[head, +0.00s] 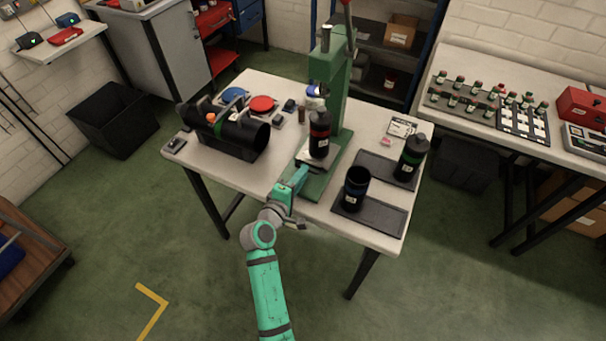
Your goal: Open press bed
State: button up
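A green press (341,85) with a red-tipped lever (347,12) stands on the white table (375,128). My gripper (298,178) is at the front left of the green press base (318,187), close to the bed's front edge. Its fingers blend with the green base, so I cannot tell whether they touch it or are open or shut.
A large black tube (240,135) lies in a cradle on the left. The floor in front is clear.

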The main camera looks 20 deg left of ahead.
jog(key=shift+w+f, duration=0.1)
jog(key=shift+w, duration=0.4)
grip_shut()
jog(key=s, duration=1.3)
jog(key=shift+a, duration=0.25)
grip_release()
jog(key=shift+d, duration=0.1)
jog(key=shift+s, duration=0.1)
